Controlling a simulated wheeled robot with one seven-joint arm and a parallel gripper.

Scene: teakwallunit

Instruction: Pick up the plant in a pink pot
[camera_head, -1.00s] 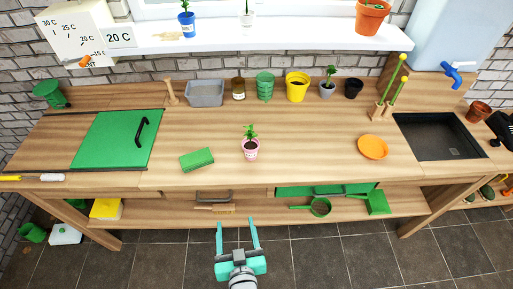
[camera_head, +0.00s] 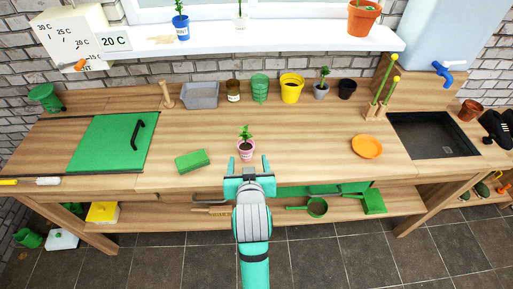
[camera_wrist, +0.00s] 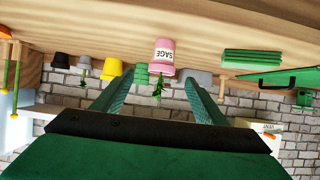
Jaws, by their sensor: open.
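The plant in a pink pot (camera_head: 246,150) stands upright near the front middle of the wooden worktop. In the wrist view, which is upside down, the pink pot (camera_wrist: 164,56) carries a white label reading SAGE, and its green leaves (camera_wrist: 158,88) show between the fingers. My gripper (camera_head: 251,168) is open and empty at the worktop's front edge, just in front of the pot, with one finger to each side of it. The fingers also show in the wrist view (camera_wrist: 158,98). I see no contact between fingers and pot.
A green block (camera_head: 193,160) lies left of the pot. An orange plate (camera_head: 367,147) lies to the right, before a dark sink (camera_head: 432,137). Pots, including a yellow one (camera_head: 291,90), line the back wall. The worktop (camera_head: 310,140) around the pink pot is clear.

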